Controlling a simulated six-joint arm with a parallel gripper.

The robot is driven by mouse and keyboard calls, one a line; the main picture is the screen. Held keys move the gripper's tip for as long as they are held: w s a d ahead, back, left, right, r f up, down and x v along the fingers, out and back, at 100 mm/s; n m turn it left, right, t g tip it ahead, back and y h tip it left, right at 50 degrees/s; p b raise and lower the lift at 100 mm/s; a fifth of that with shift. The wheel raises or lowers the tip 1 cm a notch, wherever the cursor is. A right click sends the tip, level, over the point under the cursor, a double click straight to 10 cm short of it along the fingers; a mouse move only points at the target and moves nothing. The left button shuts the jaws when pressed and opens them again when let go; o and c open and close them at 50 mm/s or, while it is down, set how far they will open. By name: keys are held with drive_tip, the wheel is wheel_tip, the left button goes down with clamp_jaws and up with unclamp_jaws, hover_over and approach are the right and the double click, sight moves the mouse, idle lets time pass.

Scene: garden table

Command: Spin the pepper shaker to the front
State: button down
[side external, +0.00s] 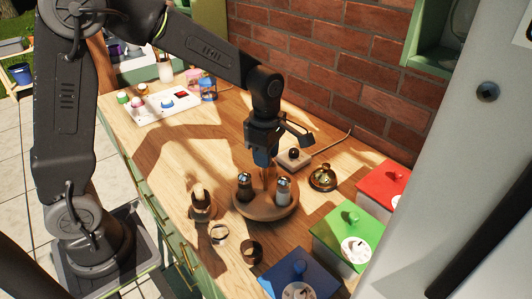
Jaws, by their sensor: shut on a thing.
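A round wooden turntable (262,215) stands on the wooden table. A dark shaker with a metal top (244,189), which looks like the pepper shaker, stands upright on its left part. A pale shaker with a metal top (283,193) stands upright on its right part. My gripper (265,169) points down over the middle of the turntable, between and behind the two shakers. It appears shut on the turntable's central wooden post (266,181). The fingertips are small and partly shaded, so the exact contact is hard to see.
Red (382,186), green (345,235) and blue (299,274) boxes stand at the right and front. A wooden holder (201,205) and two rings (219,234) (251,251) lie near the front edge. A brass bell-like object (322,178) and small box (295,160) sit behind.

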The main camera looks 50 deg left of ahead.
drive_tip(key=shift+n, duration=2)
drive_tip(key=c, duration=0.8)
unclamp_jaws()
drive_tip(key=shift+r, duration=0.1)
wheel_tip(320, 180, up, 14)
